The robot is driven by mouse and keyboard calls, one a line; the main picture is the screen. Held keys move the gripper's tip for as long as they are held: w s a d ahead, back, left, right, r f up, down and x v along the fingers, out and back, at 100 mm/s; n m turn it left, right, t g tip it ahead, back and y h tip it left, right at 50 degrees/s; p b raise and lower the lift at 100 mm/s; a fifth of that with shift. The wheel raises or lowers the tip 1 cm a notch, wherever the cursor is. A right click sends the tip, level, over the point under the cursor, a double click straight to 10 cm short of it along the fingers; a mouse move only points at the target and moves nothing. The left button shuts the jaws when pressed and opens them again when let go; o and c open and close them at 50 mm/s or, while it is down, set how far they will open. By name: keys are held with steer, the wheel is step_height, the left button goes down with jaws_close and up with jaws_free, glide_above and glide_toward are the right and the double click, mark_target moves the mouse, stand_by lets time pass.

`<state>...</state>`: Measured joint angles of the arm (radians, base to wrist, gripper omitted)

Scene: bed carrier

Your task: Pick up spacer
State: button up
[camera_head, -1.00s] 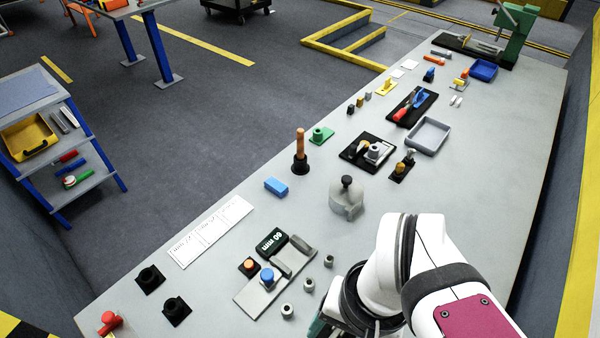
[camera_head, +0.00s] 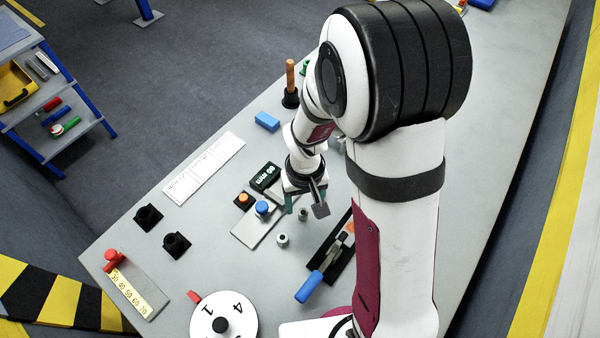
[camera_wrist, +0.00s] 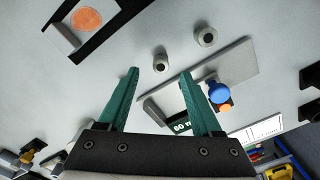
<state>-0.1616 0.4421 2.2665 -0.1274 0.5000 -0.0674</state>
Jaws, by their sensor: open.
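Two small grey spacers with dark holes stand on the bench, one (camera_head: 282,240) nearer the front and one (camera_head: 303,214) beside my gripper. Two spacers also show in the wrist view, one at upper right (camera_wrist: 206,36) and one near the line between my fingertips (camera_wrist: 160,62). My gripper (camera_head: 305,205) is open, with its green fingers pointing down just above the bench. In the wrist view my gripper (camera_wrist: 160,72) has nothing between its fingers. A third spacer seen earlier is not visible, perhaps hidden by my arm.
A grey measuring plate with a blue knob (camera_head: 262,207) and a black "60 mm" display (camera_head: 265,177) lies left of my gripper. A numbered white dial (camera_head: 223,318) sits in front.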

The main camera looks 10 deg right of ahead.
mark_target(303, 212)
step_height(303, 212, down, 4)
jaws_close()
stand_by(0.4)
